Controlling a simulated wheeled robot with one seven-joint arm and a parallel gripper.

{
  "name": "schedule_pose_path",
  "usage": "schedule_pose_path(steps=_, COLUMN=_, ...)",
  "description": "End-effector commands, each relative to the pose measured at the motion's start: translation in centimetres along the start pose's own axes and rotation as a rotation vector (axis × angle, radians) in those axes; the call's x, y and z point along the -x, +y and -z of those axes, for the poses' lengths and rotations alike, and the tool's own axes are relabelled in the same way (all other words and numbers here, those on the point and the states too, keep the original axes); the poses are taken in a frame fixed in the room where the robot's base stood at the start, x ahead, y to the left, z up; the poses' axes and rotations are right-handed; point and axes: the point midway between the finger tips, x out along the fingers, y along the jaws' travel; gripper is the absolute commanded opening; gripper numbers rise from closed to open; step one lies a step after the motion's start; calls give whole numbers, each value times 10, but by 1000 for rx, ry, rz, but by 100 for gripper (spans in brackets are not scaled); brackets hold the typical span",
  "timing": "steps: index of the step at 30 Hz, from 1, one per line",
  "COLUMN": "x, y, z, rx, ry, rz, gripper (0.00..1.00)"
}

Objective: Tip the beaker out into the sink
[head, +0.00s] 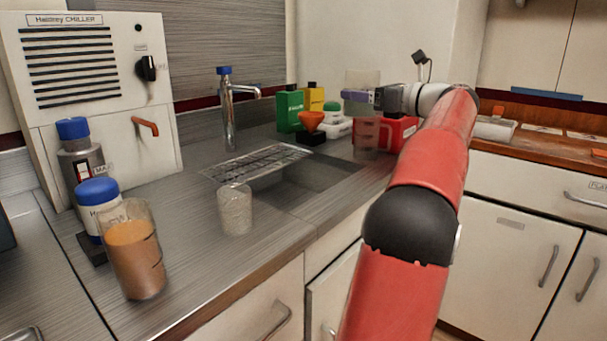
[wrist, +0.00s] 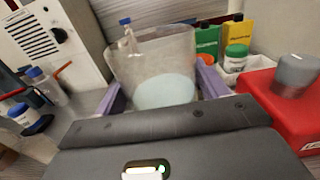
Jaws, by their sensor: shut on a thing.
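My gripper (head: 356,95) is shut on a clear beaker (head: 363,78), raised above the counter behind the sink's far right side. In the wrist view the beaker (wrist: 150,58) stands between the two purple fingers of my gripper (wrist: 160,88). A pale bluish-white disc shows low inside it; I cannot tell whether this is liquid or its base. It looks roughly upright. The steel sink (head: 325,178) is set in the counter, in front of and below the held beaker, with a perforated drain panel (head: 258,162) at its left.
A blue-topped tap (head: 228,105) stands behind the sink. A beaker of orange-brown liquid (head: 137,262) and an empty-looking clear beaker (head: 236,212) stand on the counter's left. Green (head: 290,110) and yellow (head: 315,98) containers and a red box (head: 402,132) stand near the sink's back right.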

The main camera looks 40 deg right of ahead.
Motion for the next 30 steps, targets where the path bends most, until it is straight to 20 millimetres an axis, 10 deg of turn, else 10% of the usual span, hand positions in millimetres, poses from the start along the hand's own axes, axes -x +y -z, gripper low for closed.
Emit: schedule_pose_path(steps=30, x=-12, y=21, z=35, rx=328, ry=192, rz=0, gripper=44)
